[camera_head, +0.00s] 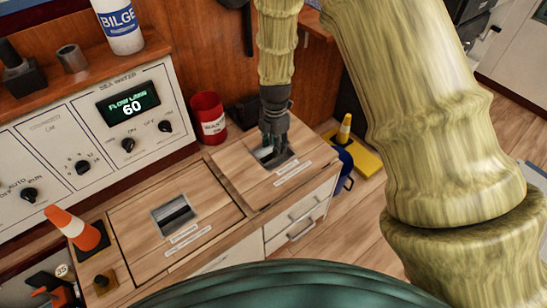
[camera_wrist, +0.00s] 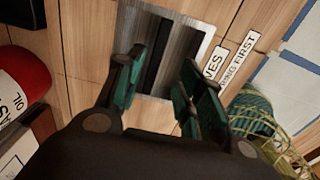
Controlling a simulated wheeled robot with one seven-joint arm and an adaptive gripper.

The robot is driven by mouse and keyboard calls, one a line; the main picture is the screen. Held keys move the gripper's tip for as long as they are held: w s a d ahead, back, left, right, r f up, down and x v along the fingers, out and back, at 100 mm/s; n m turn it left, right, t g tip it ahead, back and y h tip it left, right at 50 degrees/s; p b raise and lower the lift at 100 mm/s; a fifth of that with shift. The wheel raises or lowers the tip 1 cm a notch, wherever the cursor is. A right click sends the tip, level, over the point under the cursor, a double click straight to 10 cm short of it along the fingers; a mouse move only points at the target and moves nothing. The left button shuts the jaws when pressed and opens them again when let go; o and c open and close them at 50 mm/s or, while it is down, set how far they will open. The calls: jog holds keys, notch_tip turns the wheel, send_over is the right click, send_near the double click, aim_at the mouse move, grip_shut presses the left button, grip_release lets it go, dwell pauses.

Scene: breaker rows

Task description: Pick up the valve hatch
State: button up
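The right wooden hatch (camera_head: 240,180) lies on the cabinet top, with a recessed metal handle plate and white labels. In the wrist view its plate (camera_wrist: 207,37) has a dark bar (camera_wrist: 160,45) across it; a label (camera_wrist: 216,60) ends in "VES". My gripper (camera_head: 270,150) points down at this handle. In the wrist view my gripper (camera_wrist: 160,90) is open, with its green-padded fingers apart on either side of the bar's line. Whether the fingertips touch the bar cannot be told. A second, similar hatch (camera_head: 135,215) lies to the left with its own handle plate (camera_head: 174,214).
A red can (camera_head: 208,118) stands behind the right hatch and shows at the left of the wrist view (camera_wrist: 20,75). An orange cone (camera_head: 76,228) stands left of the second hatch. A control panel (camera_head: 60,140) rises behind. A yellow wet-floor piece (camera_head: 362,155) is right of the cabinet.

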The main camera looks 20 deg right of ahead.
jog(key=f, duration=0.1)
jog(key=f+b, duration=0.1)
jog(key=f, duration=0.2)
jog(key=shift+w+a, duration=0.15)
jog(key=shift+w, duration=0.2)
jog(key=shift+f+b, duration=0.35)
jog(key=shift+f, duration=0.35)
grip_shut()
jog(key=shift+r, duration=0.1)
